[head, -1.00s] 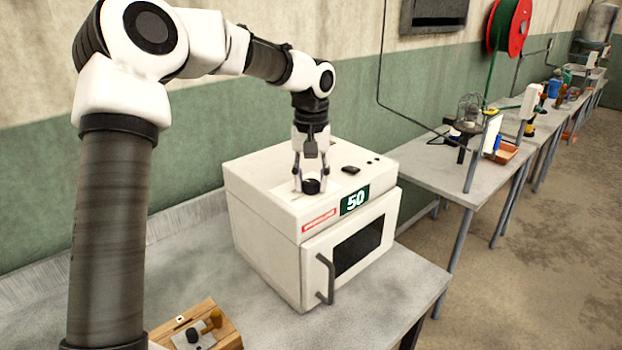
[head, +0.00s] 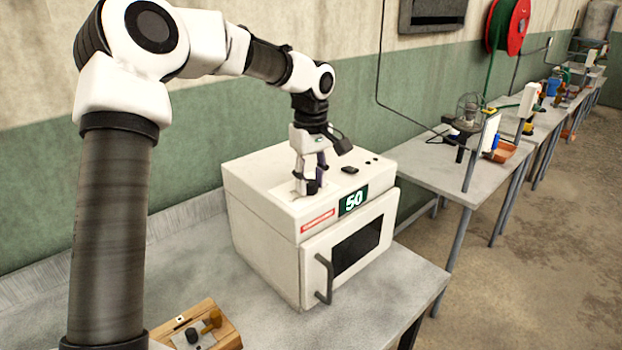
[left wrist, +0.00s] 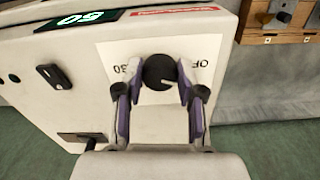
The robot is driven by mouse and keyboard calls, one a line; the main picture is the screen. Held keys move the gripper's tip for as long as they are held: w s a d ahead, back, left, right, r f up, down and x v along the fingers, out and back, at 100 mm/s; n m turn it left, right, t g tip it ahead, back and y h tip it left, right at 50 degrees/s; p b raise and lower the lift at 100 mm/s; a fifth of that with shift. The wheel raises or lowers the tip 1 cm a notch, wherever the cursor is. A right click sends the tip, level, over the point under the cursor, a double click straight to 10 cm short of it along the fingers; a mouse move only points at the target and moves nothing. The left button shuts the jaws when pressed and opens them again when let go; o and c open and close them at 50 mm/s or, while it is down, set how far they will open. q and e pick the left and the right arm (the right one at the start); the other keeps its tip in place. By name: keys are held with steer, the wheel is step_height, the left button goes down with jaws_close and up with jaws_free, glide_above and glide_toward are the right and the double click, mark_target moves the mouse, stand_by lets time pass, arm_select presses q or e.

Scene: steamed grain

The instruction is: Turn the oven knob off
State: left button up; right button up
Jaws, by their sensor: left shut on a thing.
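The white oven (head: 262,230) stands on the bench, its front door shut and a green display (head: 354,200) reading 50. Its round black knob (left wrist: 160,72) is on the top face, on a white label, with a light pointer line on it. My left gripper (head: 310,190) points down over the oven top. In the left wrist view its two fingers (left wrist: 158,88) are shut on the knob, one on each side. My right gripper is in neither view.
A small black switch (head: 352,170) sits on the oven top beside the gripper. A wooden box (head: 228,328) lies on the bench at the bottom. Another table (head: 428,168) with tools stands to the right. Bare bench lies around the oven's front.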

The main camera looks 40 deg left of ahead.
arm_select(q)
steer(key=shift+f+n, duration=0.1)
steer(key=shift+n, duration=2.1)
steer(key=o, duration=0.9)
steer(key=shift+o, duration=1.2)
steer(key=shift+a+f, duration=0.1)
steer(key=shift+a, duration=0.15)
